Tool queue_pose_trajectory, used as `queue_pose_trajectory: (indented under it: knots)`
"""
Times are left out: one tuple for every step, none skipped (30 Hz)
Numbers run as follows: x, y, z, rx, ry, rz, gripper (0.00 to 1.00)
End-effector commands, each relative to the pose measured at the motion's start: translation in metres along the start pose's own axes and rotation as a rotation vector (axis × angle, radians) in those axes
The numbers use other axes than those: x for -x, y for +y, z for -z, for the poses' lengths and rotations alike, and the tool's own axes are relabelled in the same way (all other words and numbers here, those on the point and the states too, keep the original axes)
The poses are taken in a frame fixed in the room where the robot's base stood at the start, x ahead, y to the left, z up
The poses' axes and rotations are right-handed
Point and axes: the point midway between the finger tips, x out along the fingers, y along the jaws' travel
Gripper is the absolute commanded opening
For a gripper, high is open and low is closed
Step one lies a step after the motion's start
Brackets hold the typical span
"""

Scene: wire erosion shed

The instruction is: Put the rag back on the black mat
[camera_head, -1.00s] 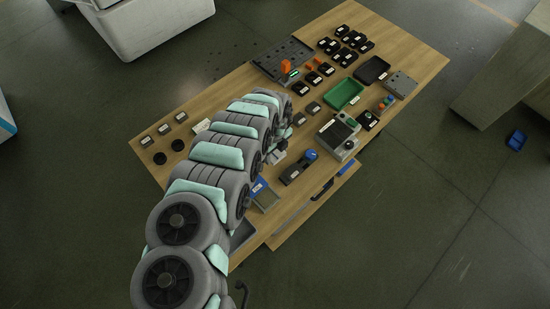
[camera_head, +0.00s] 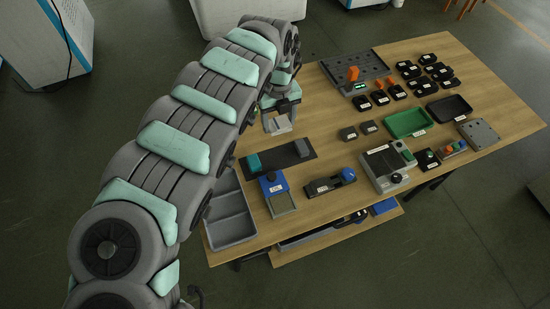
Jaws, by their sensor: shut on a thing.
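My gripper (camera_head: 281,112) is at the end of my bent arm, above the left part of the table. It is shut on a small light grey piece (camera_head: 279,125), which looks like the rag; the fingers partly hide it. The black mat (camera_head: 278,158) is a dark strip on the table, just in front of and below the gripper. A teal block (camera_head: 253,162) lies at its left end and a dark grey block (camera_head: 303,147) at its right end. The held piece shows apart from the mat, beyond its far edge; its exact height is unclear.
A grey tray (camera_head: 232,226) sits at the left table edge. A blue box with a plate (camera_head: 278,199) and a black device with a blue knob (camera_head: 331,184) stand in front of the mat. A green tray (camera_head: 408,123) and several black parts lie to the right.

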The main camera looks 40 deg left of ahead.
Motion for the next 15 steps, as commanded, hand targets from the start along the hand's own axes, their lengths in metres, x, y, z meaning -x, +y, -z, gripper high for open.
queue_pose_trajectory:
  knots:
    - [-0.016,-0.001,0.003,-0.002,0.006,-0.002,0.19]
    - [-0.025,0.000,0.003,0.000,0.008,-0.002,0.19]
    - [-0.037,0.001,0.003,0.001,0.009,-0.003,0.19]
    - [-0.046,0.000,0.003,0.001,0.010,-0.003,0.19]
    - [-0.054,0.000,0.003,0.000,0.010,-0.002,0.19]
    - [-0.065,0.000,0.003,0.001,0.008,-0.002,0.19]
    - [-0.073,0.000,0.002,0.001,0.007,-0.001,0.19]
    - [-0.081,0.000,0.002,0.001,0.007,-0.001,0.19]
    - [-0.092,0.001,0.002,0.001,0.009,-0.001,0.19]
    - [-0.100,0.001,0.003,0.001,0.009,-0.003,0.19]
    - [-0.107,0.000,0.003,0.000,0.009,-0.001,0.19]
    - [-0.114,0.001,0.001,0.001,0.006,-0.001,0.19]
    - [-0.119,0.001,0.001,0.002,0.005,-0.001,0.19]
    - [-0.124,0.001,0.001,0.002,0.005,-0.001,0.19]
    - [-0.130,0.001,0.001,0.001,0.005,-0.001,0.19]
